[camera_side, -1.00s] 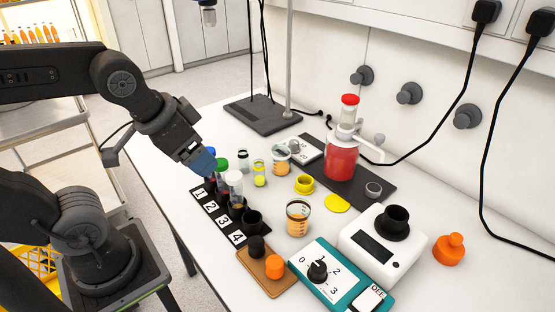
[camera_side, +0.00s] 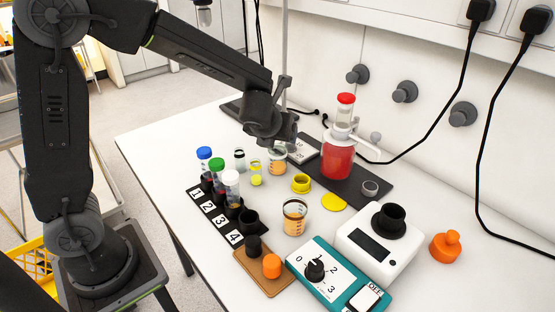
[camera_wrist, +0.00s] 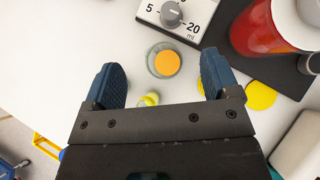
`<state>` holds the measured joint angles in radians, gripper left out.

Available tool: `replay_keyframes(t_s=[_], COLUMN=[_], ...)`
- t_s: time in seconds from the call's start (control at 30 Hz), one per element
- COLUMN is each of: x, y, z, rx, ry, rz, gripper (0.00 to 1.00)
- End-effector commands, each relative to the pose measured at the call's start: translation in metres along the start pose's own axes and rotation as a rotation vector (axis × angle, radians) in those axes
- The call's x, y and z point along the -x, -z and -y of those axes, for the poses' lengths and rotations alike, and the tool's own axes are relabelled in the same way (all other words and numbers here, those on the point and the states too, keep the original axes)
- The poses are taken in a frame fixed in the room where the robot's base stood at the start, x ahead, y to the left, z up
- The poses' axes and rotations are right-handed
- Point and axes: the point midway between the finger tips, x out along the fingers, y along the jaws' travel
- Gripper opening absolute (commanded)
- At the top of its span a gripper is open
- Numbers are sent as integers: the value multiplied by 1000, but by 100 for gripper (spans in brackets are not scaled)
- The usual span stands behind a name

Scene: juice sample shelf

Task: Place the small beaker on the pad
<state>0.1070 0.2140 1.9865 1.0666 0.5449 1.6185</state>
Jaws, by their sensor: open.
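The smaller-looking beaker (camera_side: 277,167), clear with orange contents, stands upright on the white table. In the wrist view this beaker (camera_wrist: 161,68) is ahead of my open, empty gripper (camera_wrist: 160,82), roughly between the fingers in the picture and apart from them. In the side view my gripper (camera_side: 277,133) hangs above and just behind it, its fingers partly hidden. A larger-looking beaker (camera_side: 295,222) with orange contents stands nearer the camera. A flat yellow disc (camera_side: 334,202), which looks like the pad, lies bare on the table; it also shows in the wrist view (camera_wrist: 261,96).
A yellow ring (camera_side: 301,185) and a small yellow vial (camera_side: 256,178) stand close to the beaker. A red bottle (camera_side: 338,160) stands on a dark mat (camera_side: 376,197). A numbered rack (camera_side: 221,222) holds capped vials at left. A white device (camera_side: 372,250) is front right.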

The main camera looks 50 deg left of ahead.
Motion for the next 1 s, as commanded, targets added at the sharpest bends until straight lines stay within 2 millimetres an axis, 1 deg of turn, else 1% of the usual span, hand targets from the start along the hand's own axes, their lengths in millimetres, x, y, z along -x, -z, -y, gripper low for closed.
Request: replay_keyframes(t_s=[0.03,0.27,0.43,0.53,0.67,0.93,1.0], x=[-5,-17,-36,-52,-64,-65,-65], y=[6,19,38,38,37,37,37], z=[0,0,0,0,-1,0,0], rx=[-2,3,1,5,6,7,7], ry=[0,-1,-1,-2,-2,0,0], rz=[-4,-4,-5,-4,-3,-2,-2], gripper=[82,82,82,82,82,82,75])
